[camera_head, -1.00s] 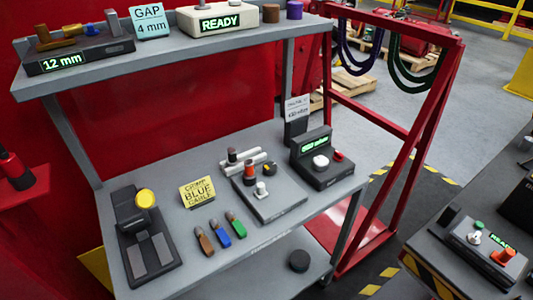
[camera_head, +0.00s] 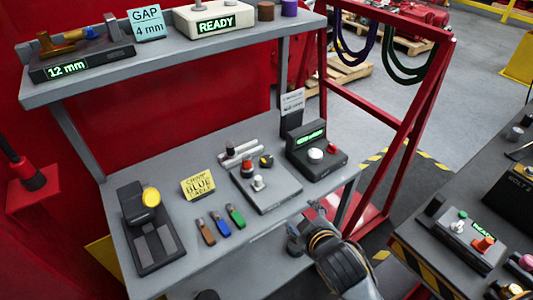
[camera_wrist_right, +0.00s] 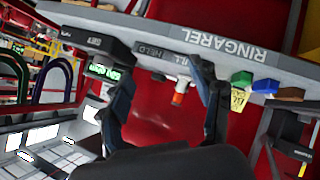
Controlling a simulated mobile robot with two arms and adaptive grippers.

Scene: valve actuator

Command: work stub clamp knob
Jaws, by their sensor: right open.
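A grey board (camera_head: 270,200) on the lower bench carries an orange-red knob (camera_head: 247,170), a small white-topped knob (camera_head: 258,183) and a black knob with a yellow mark (camera_head: 266,161). I cannot tell which is the stub clamp knob. My right gripper (camera_head: 304,218) is at the bench's front edge, right of and nearer than the board, touching nothing visible. In the right wrist view its two fingers (camera_wrist_right: 163,72) stand wide apart and empty, with an orange-and-white knob (camera_wrist_right: 180,92) beyond, between them. My left gripper is not in view.
A black box with a green display (camera_head: 316,150) stands right of the board. A black press-like device (camera_head: 150,230) is farther left. An upper shelf (camera_head: 170,50) overhangs the back.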

